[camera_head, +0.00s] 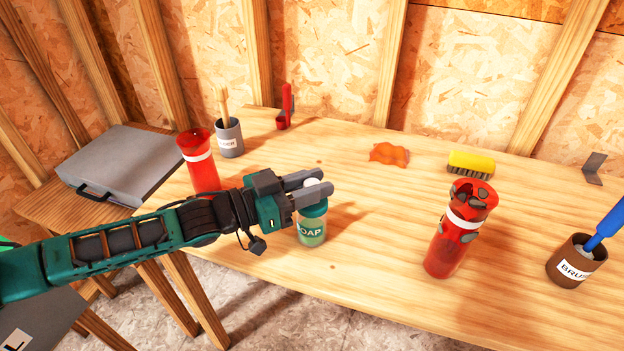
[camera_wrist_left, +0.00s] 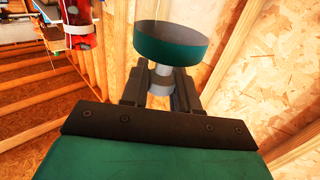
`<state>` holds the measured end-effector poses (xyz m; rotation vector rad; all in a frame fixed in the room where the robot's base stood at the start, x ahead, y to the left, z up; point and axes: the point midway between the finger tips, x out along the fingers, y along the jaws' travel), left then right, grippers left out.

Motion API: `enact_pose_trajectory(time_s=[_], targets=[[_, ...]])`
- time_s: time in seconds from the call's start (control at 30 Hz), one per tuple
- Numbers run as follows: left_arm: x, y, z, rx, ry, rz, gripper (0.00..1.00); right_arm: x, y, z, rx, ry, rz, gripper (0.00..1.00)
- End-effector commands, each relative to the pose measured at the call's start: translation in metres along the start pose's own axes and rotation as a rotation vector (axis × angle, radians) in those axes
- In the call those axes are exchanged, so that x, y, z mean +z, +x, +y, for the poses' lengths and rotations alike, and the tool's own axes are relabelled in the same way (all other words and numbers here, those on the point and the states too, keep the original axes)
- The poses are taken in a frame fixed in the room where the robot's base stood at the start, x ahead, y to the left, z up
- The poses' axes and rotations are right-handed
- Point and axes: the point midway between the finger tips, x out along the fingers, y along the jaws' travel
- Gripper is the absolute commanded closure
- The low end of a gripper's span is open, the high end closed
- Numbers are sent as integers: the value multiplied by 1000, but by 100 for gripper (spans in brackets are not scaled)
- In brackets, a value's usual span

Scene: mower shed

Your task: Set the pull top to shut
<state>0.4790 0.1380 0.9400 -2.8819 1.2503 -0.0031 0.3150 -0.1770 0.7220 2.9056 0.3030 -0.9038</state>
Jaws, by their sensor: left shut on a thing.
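The soap bottle (camera_head: 311,232) stands upright near the table's front edge, with a teal cap (camera_head: 314,209), greenish contents and a label partly reading "OAP". Its pale pull top (camera_head: 311,182) shows between the fingers of my left gripper (camera_head: 318,185). That gripper reaches in from the left, level with the pull top, and is shut on it. In the left wrist view the grey pull top (camera_wrist_left: 161,76) sits between the gripper's fingers (camera_wrist_left: 160,92), with the teal cap (camera_wrist_left: 170,46) beside it. The fingers hide part of the top, so how far it is pulled out is unclear. My right gripper is out of view.
A red cup (camera_head: 199,165) stands behind my left arm. Another red container (camera_head: 449,246) with grey pieces stands right of the bottle.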

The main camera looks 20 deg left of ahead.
Motion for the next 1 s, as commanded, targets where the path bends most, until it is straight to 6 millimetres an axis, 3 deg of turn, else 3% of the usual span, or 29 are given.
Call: enact_pose_trajectory(time_s=[0.03, 0.07, 0.3, 0.67, 1.0], targets=[[2, 0, 0, 0, -2, -3, 100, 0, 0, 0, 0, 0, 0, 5], [2, 0, 0, 0, -2, -4, 70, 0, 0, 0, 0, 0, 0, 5], [1, 0, 0, 0, -1, -3, 47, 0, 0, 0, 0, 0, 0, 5], [2, -7, 0, -1, -2, -4, 47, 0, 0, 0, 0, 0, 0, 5], [3, -60, 1, -1, -4, -8, 47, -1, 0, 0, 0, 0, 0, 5]])
